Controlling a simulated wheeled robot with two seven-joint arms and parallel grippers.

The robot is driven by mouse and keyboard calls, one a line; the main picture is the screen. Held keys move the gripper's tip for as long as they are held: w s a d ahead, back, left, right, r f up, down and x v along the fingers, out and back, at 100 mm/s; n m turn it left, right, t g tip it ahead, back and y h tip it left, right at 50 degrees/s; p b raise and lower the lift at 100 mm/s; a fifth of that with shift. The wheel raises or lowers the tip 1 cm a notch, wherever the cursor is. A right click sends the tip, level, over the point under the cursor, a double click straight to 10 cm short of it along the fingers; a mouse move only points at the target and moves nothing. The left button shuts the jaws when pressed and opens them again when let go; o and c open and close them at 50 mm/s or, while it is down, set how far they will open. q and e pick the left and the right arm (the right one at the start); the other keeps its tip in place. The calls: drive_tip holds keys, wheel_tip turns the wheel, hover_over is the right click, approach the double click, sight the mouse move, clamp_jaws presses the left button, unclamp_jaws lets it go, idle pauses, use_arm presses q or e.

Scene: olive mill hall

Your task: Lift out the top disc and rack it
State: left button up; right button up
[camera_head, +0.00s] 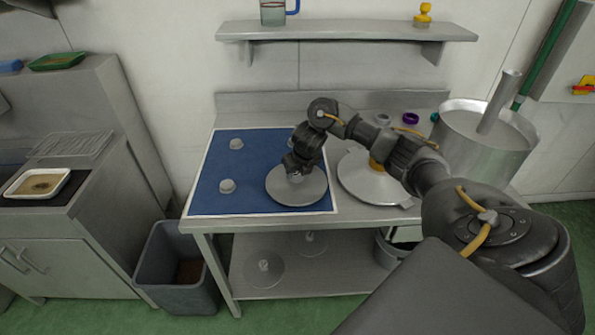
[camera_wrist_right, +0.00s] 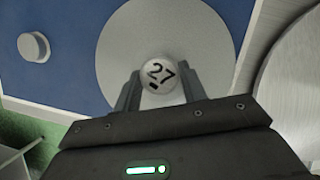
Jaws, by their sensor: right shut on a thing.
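My right gripper (camera_head: 297,172) reaches down over the right part of the blue mat (camera_head: 208,200). It is shut on the round white knob (camera_wrist_right: 160,76) at the middle of a flat grey disc (camera_head: 297,195). The knob bears the number 27, and its sides sit between both fingers. The disc (camera_wrist_right: 125,50) lies level on or just above the mat; I cannot tell which. To its right is a wide, pale, shallow cone-shaped piece (camera_head: 362,190) with a yellow part at its top, partly hidden by my right arm. My left gripper is not in view.
Short grey knobs (camera_head: 236,144) (camera_head: 227,186) stand on the mat's left half. Knobbed discs (camera_head: 263,272) (camera_head: 309,244) lie on the lower shelf. A wire rack (camera_head: 70,146) and white tray (camera_head: 38,184) are on the left counter. A steel pot (camera_head: 480,145) stands at right.

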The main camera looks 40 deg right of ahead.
drive_tip(key=shift+f+b, duration=0.4)
drive_tip(key=shift+f, duration=0.15)
idle(0.6)
drive_tip(key=o, duration=1.3)
drive_tip(key=shift+o, duration=0.2)
drive_tip(key=p+v, duration=0.4)
drive_tip(key=v, duration=0.7)
drive_tip(key=shift+p, duration=0.35)
drive_tip(key=shift+a+f, duration=0.1)
drive_tip(key=shift+f, duration=0.05)
